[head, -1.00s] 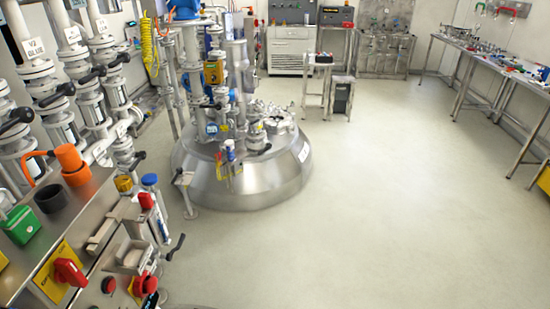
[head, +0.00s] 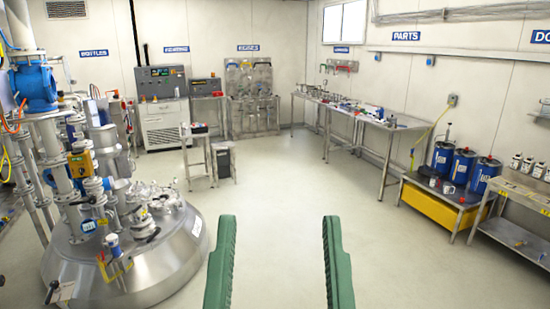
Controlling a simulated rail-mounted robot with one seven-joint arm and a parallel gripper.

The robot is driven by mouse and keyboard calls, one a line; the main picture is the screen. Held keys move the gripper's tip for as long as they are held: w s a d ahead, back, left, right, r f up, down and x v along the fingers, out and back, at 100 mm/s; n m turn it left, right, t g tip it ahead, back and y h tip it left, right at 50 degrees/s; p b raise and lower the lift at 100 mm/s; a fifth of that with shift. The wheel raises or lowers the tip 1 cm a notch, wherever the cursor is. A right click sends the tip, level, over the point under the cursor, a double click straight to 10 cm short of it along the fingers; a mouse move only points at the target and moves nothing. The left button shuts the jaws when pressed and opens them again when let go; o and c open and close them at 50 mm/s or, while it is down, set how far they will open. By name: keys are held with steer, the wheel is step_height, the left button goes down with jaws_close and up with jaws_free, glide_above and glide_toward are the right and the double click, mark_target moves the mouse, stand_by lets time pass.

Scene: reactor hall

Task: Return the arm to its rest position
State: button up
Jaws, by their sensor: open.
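My gripper (head: 281,222) shows at the bottom middle of the head view as two green fingers. They stand wide apart, and only bare floor shows between them. The gripper is open and empty, and it touches nothing that I can see. The rest of my arm is out of the frame, below its lower edge.
A steel reactor vessel (head: 150,270) with pipes stands at the left. A long steel bench (head: 388,150) runs along the right wall. Blue drums (head: 463,166) stand on a yellow-fronted stand (head: 432,203) at the right. A small table (head: 197,140) stands further back. The middle floor is clear.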

step_height(320, 180, up, 19)
steer(key=p, duration=1.4)
steer(key=shift+w+a, duration=0.15)
steer(key=shift+w, duration=0.05)
